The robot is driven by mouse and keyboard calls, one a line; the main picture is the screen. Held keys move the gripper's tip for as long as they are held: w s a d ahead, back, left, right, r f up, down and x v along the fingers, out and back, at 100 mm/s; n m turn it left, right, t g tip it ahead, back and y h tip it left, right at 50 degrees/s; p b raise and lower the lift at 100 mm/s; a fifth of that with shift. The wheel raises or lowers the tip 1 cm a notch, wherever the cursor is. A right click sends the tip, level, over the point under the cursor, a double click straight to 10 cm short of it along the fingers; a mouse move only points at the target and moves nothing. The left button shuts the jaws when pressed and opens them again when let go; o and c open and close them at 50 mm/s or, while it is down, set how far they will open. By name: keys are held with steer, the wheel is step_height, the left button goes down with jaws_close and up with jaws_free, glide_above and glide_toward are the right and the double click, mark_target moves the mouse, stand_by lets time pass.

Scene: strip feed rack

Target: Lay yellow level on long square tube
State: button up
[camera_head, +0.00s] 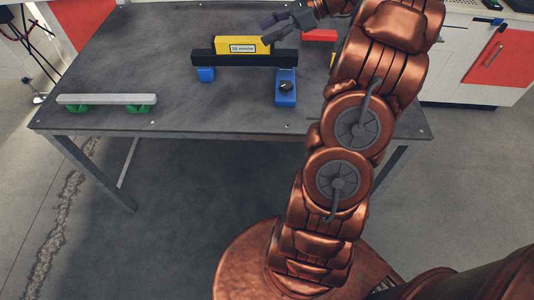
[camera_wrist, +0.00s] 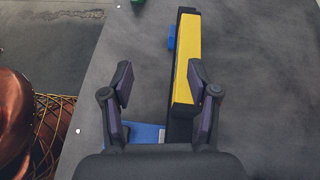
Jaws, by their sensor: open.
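A yellow level (camera_head: 236,46) with a white label appears to lie lengthwise on a long black square tube (camera_head: 208,58); its underside contact is not clearly visible. In the wrist view the level (camera_wrist: 187,60) runs along the tube (camera_wrist: 180,130), leaving a black strip bare on its left and at its near end. My gripper (camera_head: 278,28) is over the level's right end in the head view. In the wrist view it is open (camera_wrist: 160,80), with the right finger at the level's right edge and the left finger well clear of it.
Blue supports (camera_head: 206,74) carry the black tube; the right one (camera_head: 285,92) has a black knob. A pale grey bar (camera_head: 105,99) sits on green supports (camera_head: 79,108) at the table's left front. A red item (camera_head: 319,36) lies behind my arm. The table's front middle (camera_head: 215,115) is clear.

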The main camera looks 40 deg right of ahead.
steer(key=s+a+f+n+g+h, duration=0.15)
steer(key=s+a+n+g, duration=0.35)
steer(key=a, duration=0.7)
steer(key=s+a+f+n+g+h, duration=0.1)
steer(key=s+a+f+n+g, duration=0.15)
steer(key=s+a+n, duration=0.75)
steer(key=s+a+f+n+g+h, duration=0.1)
steer(key=s+n+h, duration=0.3)
steer(key=s, duration=0.4)
steer(key=s+a+f+n+g+h, duration=0.1)
steer(key=s+a+f+n+h, duration=0.2)
steer(key=s, duration=0.6)
steer(key=shift+a+f+n+g+h, duration=0.25)
steer(key=shift+a+n+g+h, duration=0.15)
steer(key=shift+n, duration=0.7)
steer(key=shift+s+d, duration=0.1)
